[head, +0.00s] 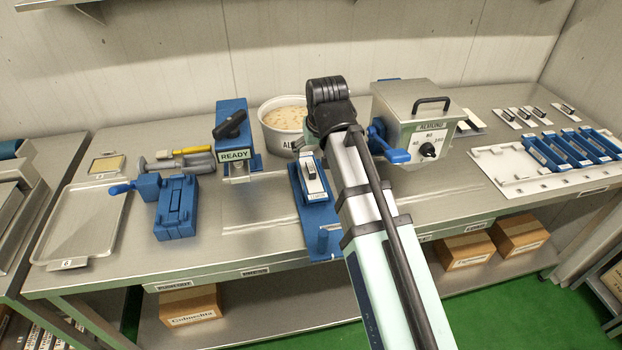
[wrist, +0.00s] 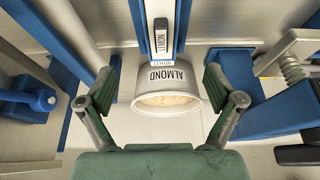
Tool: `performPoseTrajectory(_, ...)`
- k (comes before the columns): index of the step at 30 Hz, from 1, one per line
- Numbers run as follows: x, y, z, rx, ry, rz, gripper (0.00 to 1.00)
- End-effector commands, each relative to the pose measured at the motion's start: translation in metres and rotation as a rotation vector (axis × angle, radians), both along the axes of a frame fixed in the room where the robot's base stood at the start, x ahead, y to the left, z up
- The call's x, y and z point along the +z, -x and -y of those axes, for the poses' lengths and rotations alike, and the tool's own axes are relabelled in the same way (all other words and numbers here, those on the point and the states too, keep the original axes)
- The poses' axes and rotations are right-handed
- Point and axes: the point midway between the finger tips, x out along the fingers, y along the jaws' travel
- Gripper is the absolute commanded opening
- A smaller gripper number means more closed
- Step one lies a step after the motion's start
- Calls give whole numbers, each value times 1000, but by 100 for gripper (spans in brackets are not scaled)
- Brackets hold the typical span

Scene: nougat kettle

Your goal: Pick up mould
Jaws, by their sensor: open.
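Several long blue mould-like trays (head: 574,148) lie side by side in a white rack (head: 490,175) on the right of the bench. I cannot tell for sure which piece is the mould named in the task. A white-topped block with a dark handle (head: 312,180) sits on a blue track (head: 325,215) at the centre, just left of my arm. In the wrist view, my gripper (wrist: 160,76) is open, with its fingers wide apart and nothing between them. Below it shows a white tub labelled ALMOND (wrist: 167,88). In the head view my fingers are hidden by my arm.
A steel box with a dial and blue lever (head: 415,120) stands right of my arm. A blue press marked READY (head: 233,140) and a blue clamp-like fixture (head: 176,208) stand left. A metal tray (head: 80,225) lies far left. The bench front has bare areas.

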Motion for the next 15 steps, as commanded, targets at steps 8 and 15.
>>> performPoseTrajectory(8,-38,-15,-4,1,1,-3,92)
performPoseTrajectory(15,-69,-28,-7,1,0,-1,92)
